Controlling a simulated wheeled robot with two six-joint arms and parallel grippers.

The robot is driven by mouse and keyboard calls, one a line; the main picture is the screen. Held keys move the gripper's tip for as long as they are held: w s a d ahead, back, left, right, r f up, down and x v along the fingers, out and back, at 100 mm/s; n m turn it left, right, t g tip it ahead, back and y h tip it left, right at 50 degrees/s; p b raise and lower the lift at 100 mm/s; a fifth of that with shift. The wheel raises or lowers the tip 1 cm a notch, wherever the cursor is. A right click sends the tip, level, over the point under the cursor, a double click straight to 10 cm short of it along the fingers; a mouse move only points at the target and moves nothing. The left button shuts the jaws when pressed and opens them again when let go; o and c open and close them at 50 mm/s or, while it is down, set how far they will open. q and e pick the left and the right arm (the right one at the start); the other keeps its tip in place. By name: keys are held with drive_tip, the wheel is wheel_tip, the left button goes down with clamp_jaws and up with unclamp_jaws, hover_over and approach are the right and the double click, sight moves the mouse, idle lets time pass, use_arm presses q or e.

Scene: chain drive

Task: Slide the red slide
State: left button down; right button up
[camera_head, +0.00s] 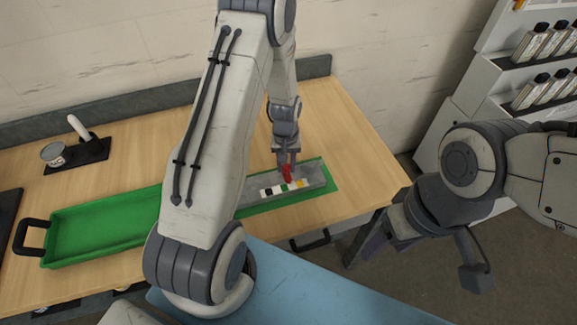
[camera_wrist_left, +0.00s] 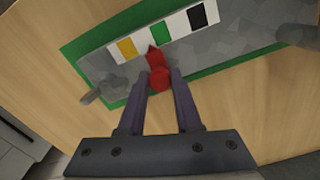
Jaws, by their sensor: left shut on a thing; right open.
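The red slide (camera_head: 287,173) sits on a grey block in the head view, beside a white strip (camera_head: 285,187) with black, green, white and yellow squares. In the left wrist view the red slide (camera_wrist_left: 158,76) has a pointed tip directed at the strip, near the edge of the green square (camera_wrist_left: 161,33) on the side of the yellow square (camera_wrist_left: 127,47). My left gripper (camera_head: 287,160) is shut on the red slide; its fingers (camera_wrist_left: 160,90) flank it. My right gripper (camera_head: 375,243) hangs off the table's front right, away from the slide, and its fingertips are hard to make out.
A green tray (camera_head: 100,228) with a dark handle is at the left, partly hidden by my left arm. A shelf with bottles (camera_head: 531,92) stands at the right.

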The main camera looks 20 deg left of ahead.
sight(286, 166)
use_arm(q)
drive_tip(key=c, duration=0.6)
unclamp_jaws()
drive_tip(key=shift+w+r, duration=0.1)
drive_tip(key=shift+r, duration=0.45)
wheel_tip(286, 166, up, 8)
drive_tip(key=b, duration=0.2)
drive_tip(key=shift+r+b, duration=0.15)
drive_tip(key=shift+b, duration=0.15)
drive_tip(key=shift+r, duration=0.55)
drive_tip(key=shift+c, duration=0.2)
